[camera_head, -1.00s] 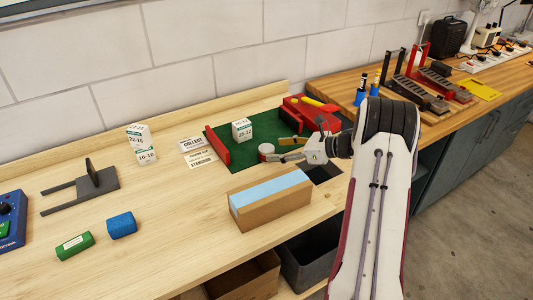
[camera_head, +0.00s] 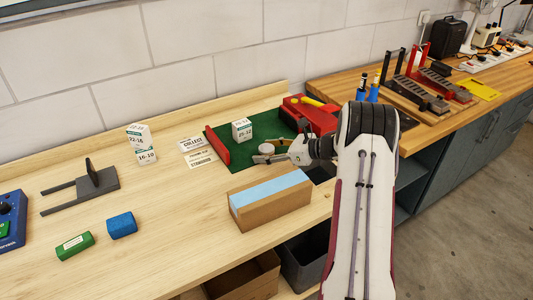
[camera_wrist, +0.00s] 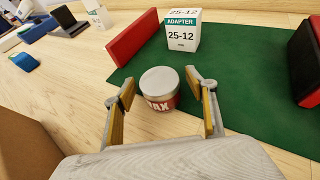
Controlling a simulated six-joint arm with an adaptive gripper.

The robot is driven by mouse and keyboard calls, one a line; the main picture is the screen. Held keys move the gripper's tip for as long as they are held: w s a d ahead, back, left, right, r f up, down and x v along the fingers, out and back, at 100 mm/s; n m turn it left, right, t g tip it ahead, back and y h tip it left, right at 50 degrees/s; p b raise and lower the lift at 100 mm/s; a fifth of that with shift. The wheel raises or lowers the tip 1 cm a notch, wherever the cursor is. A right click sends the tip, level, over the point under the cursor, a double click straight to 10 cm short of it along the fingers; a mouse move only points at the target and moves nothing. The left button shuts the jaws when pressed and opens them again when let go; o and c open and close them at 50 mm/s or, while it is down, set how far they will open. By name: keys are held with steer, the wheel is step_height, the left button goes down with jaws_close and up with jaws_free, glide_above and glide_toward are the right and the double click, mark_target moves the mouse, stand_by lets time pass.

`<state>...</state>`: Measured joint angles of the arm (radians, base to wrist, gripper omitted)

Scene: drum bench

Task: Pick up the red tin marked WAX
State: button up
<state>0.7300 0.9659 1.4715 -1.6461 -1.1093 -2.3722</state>
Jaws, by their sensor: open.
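The red tin marked WAX (camera_wrist: 161,90) has a pale grey lid and stands upright near the edge of the green mat. In the wrist view it sits between the two fingers of my gripper (camera_wrist: 162,103), which is open, with a gap visible on each side. Part of the label is cut off by the curve of the tin. In the head view the lid of the tin (camera_head: 266,149) shows beside my gripper (camera_head: 270,157), which partly hides its body.
A white adapter box (camera_wrist: 182,31) marked 25-12 stands on the green mat (camera_wrist: 245,80) behind the tin. A red block (camera_wrist: 132,37) stands at the mat's left edge. A cardboard box with a blue top (camera_head: 270,198) lies in front. Bench left of the mat has clear patches.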

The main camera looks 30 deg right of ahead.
mark_target(267, 148)
stand_by(0.5)
steer(key=c, duration=1.2)
steer(key=shift+c, duration=0.2)
steer(key=shift+r, duration=0.1)
steer(key=shift+r, duration=4.9)
